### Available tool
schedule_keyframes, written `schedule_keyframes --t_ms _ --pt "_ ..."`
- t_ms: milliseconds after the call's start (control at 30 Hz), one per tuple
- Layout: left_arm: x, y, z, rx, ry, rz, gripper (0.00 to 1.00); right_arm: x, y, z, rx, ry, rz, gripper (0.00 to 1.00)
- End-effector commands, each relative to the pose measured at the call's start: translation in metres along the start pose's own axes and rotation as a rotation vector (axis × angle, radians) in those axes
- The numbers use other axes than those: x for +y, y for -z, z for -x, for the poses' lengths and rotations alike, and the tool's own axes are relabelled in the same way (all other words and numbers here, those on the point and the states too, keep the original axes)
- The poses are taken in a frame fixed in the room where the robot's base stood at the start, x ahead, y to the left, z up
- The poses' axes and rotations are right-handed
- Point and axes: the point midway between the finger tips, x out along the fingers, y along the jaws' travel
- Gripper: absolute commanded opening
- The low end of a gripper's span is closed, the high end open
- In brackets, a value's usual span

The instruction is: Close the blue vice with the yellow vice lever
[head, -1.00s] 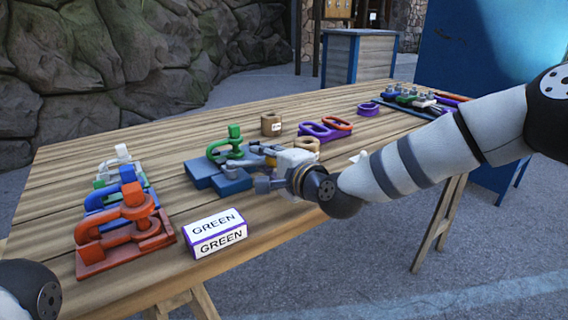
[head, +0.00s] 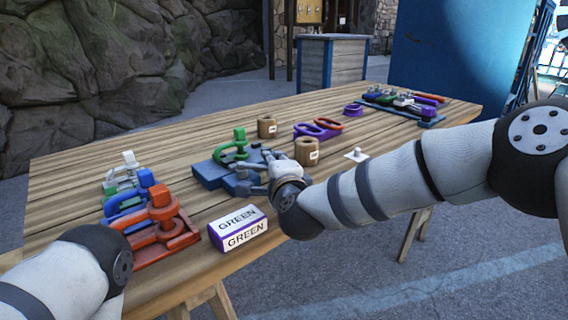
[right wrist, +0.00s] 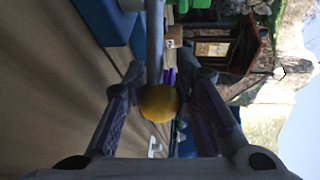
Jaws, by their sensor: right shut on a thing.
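The blue vice (head: 207,172) sits on the wooden table in the head view, with a green clamp-like piece (head: 232,148) at its jaws. It also shows at the upper left of the right wrist view (right wrist: 108,20). My right gripper (head: 270,168) is at the vice's right end. In the right wrist view its fingers are shut around the yellow ball (right wrist: 158,103) of the vice lever, whose grey rod (right wrist: 155,40) runs up past them. In the head view the gripper hides the lever. My left arm enters at lower left; its gripper is out of view.
Red (head: 165,235), blue (head: 125,203) and white (head: 130,165) clamps stand on the left. A GREEN-labelled block (head: 238,230) is in front.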

Motion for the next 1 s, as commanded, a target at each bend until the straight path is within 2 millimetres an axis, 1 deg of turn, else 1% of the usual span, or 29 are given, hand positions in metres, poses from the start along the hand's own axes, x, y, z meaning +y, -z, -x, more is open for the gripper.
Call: schedule_keyframes --t_ms 100,233,700,733,767,800,1000 --pt "0.0002 0.0021 0.0046 0.012 -0.001 0.000 0.40 0.0008 -0.0057 0.0017 0.025 0.000 -0.005 0.00" --pt "0.0002 0.0029 0.0064 0.016 -0.001 0.000 0.40 0.0018 -0.0079 0.0022 0.045 0.001 -0.008 0.00" --pt "0.0002 0.0031 0.0068 0.017 -0.001 0.001 0.40 0.0038 -0.0084 0.0021 0.056 -0.001 -0.011 0.00" --pt "0.0002 0.0031 0.0067 0.017 -0.001 0.001 0.40 0.0038 -0.0084 0.0021 0.056 0.000 -0.011 0.30" --pt "0.0002 0.0031 0.0067 0.017 -0.001 0.001 0.40 0.0038 -0.0084 0.0021 0.056 0.000 -0.011 0.37" --pt "0.0002 0.0031 0.0067 0.017 -0.001 0.001 0.40 0.0037 -0.0083 0.0021 0.056 0.000 -0.011 0.46" --pt "0.0002 0.0032 0.0069 0.018 -0.001 0.001 0.40 0.0023 -0.0084 0.0021 0.056 0.002 -0.011 0.46"
